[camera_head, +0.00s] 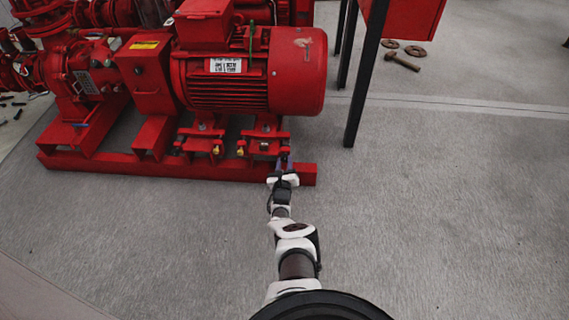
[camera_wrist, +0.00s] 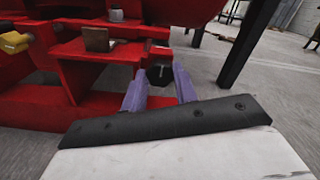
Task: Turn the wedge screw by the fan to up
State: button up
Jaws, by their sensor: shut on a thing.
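The wedge screw is a dark hex head (camera_wrist: 160,75) at the right end of the red motor foot in the wrist view. My gripper (camera_wrist: 160,84) has its two purple fingers on either side of this head and is shut on it. In the head view my gripper (camera_head: 284,163) reaches the base frame below the round fan end (camera_head: 298,70) of the red motor. The screw cannot be made out there. How far the screw is turned cannot be told.
The red base frame (camera_head: 90,160) runs left from my gripper. Yellow-tipped screws (camera_head: 217,150) sit on the other motor foot. A dark table leg (camera_head: 362,85) stands to the right. Loose bolt and nuts (camera_head: 402,61) lie farther back.

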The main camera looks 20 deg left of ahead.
jog(key=m, duration=0.4)
jog(key=shift+m, duration=0.3)
jog(key=m, duration=0.8)
jog(key=shift+d, duration=0.1)
jog(key=m, duration=0.4)
jog(key=shift+m, duration=0.3)
jog(key=m, duration=0.4)
jog(key=shift+m, duration=0.3)
jog(key=m, duration=0.4)
jog(key=shift+m, duration=0.3)
jog(key=m, duration=0.4)
jog(key=shift+m, duration=2.1)
